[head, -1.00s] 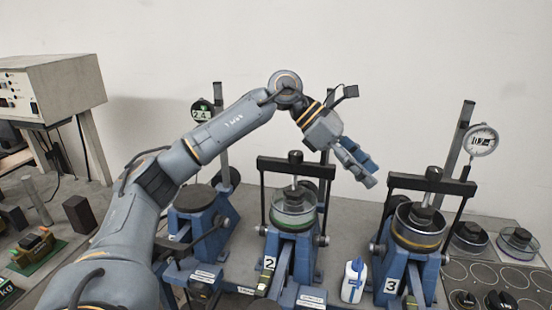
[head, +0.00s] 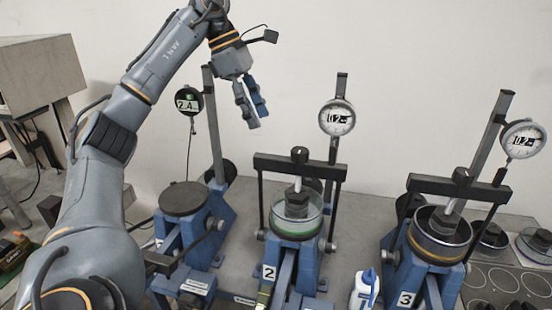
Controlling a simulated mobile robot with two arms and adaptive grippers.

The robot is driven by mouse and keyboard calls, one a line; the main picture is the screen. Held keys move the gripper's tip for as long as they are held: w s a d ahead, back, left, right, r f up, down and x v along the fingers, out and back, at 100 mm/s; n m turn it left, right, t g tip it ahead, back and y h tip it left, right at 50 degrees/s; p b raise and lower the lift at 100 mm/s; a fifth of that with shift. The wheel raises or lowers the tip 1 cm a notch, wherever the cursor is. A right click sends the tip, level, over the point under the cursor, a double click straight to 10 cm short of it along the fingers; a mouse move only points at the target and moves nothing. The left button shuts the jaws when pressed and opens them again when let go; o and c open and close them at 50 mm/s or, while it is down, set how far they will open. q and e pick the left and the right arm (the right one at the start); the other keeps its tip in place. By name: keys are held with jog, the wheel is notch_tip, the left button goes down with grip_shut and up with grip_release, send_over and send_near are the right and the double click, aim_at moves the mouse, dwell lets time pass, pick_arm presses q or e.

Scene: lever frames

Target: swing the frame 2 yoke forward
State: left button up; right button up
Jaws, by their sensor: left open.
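The frame 2 yoke is a black crossbar (head: 322,168) with a top knob and two side rods. It stands upright over the clear-walled cell (head: 297,219) with a green base ring, on the blue lever frame marked 2 (head: 281,258). My left gripper (head: 258,118) is open and empty, fingers pointing down. In the picture it is above and left of the yoke's crossbar, apart from it. I cannot tell its depth relative to the yoke. My right gripper is not in view.
Frame 3's yoke (head: 425,184) stands upright at right, and a frame with a bare round plate (head: 184,198) is at left. Dial gauges (head: 337,117) stand on posts behind. A white bottle (head: 364,290) sits between frames 2 and 3.

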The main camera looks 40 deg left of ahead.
pick_arm(q)
jog(key=b, duration=0.2)
send_over(276, 157)
jog(key=s+a, duration=0.2)
notch_tip(276, 157, down, 4)
jog(key=shift+f, duration=0.1)
jog(key=shift+w+d+f+p, duration=0.3)
jog(key=shift+f+p, duration=0.15)
jog(key=shift+f, duration=0.15)
jog(key=f, duration=0.1)
jog(key=w+f, duration=0.1)
jog(key=f, duration=0.1)
jog(key=shift+d, duration=0.15)
jog(key=shift+p+x, duration=0.3)
jog(key=shift+x, duration=0.65)
jog(key=shift+s+d+f, duration=0.15)
jog(key=shift+d, duration=0.15)
jog(key=shift+f, duration=0.15)
jog(key=shift+c, duration=0.2)
grip_shut()
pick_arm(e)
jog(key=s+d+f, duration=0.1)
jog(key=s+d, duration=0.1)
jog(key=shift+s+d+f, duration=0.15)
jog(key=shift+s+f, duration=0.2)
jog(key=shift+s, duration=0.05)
